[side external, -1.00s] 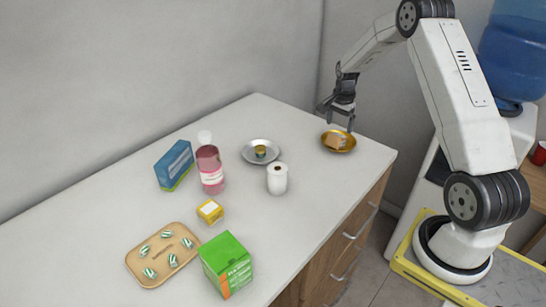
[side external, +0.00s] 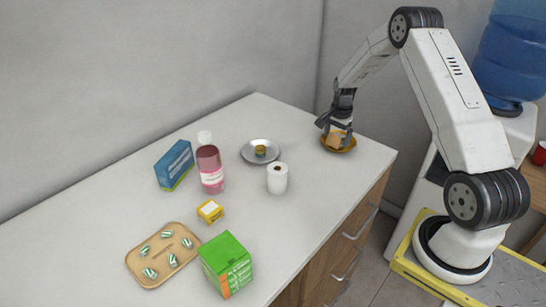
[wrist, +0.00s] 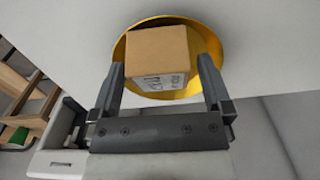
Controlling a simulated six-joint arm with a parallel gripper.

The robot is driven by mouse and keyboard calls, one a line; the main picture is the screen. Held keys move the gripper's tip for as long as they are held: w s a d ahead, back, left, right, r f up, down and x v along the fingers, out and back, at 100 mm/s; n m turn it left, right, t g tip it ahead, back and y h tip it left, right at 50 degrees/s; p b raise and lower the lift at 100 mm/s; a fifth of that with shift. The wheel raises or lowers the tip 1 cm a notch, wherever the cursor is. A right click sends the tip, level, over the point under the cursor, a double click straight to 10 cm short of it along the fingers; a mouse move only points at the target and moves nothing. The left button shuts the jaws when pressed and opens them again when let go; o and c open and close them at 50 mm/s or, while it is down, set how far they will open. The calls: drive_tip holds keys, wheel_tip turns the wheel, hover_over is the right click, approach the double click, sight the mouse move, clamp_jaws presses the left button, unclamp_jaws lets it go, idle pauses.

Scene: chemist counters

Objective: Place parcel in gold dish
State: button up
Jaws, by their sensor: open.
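The parcel is a small brown box (wrist: 158,52) with dark print on one face. It sits in the round gold dish (wrist: 208,45), as the wrist view shows. In the side view the parcel (side external: 335,139) and the gold dish (side external: 349,147) are at the far right end of the counter. My gripper (side external: 337,128) is low over the dish, at the parcel. In the wrist view my gripper (wrist: 160,85) is open, its fingers on either side of the parcel's near part. Whether the fingers touch the parcel, I cannot tell.
A silver dish (side external: 273,147) holding a small jar and a white roll-shaped container (side external: 277,179) stand left of the gold dish. A pink bottle (side external: 210,170), blue box (side external: 174,165), yellow box (side external: 210,211), green box (side external: 226,264) and tray (side external: 150,250) are further left.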

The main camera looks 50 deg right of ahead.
drive_tip(key=c, duration=1.3)
drive_tip(key=shift+c, duration=0.2)
drive_tip(key=shift+r, duration=0.15)
clamp_jaws()
drive_tip(key=shift+r, duration=0.85)
drive_tip(key=s+a+r, duration=0.7)
drive_tip(key=s+r, duration=0.4)
drive_tip(key=s, duration=0.1)
drive_tip(key=shift+a, duration=0.1)
